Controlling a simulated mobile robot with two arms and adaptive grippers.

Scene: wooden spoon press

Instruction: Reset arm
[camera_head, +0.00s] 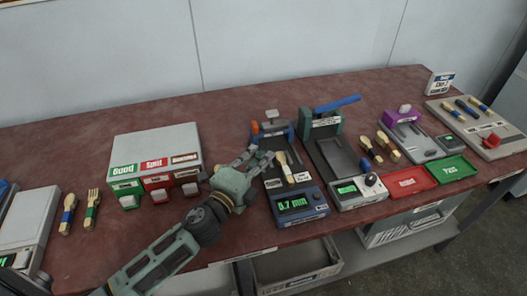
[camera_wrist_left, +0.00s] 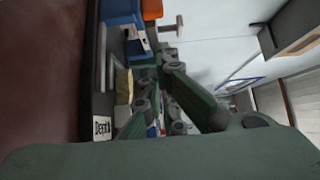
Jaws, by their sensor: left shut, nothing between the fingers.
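My left arm comes in from the lower left of the head view. Its green gripper (camera_head: 262,160) is shut and empty, at the left edge of a blue gauge device (camera_head: 302,203) whose display reads 0.7 mm. A light wooden utensil (camera_head: 285,166) lies on this device, close to the right of the fingertips. In the left wrist view the gripper's fingers (camera_wrist_left: 165,75) show at the middle, near the blue and orange part of a device (camera_wrist_left: 125,12). Whether the fingers touch the device cannot be told. My right gripper is not in view.
A white box with Good, Split and a third label (camera_head: 157,147) stands left of the gauge. A press with a blue lever (camera_head: 337,104) stands to the right. Red (camera_head: 411,183) and green (camera_head: 452,169) trays lie at the front right. Utensils (camera_head: 67,214) lie at left.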

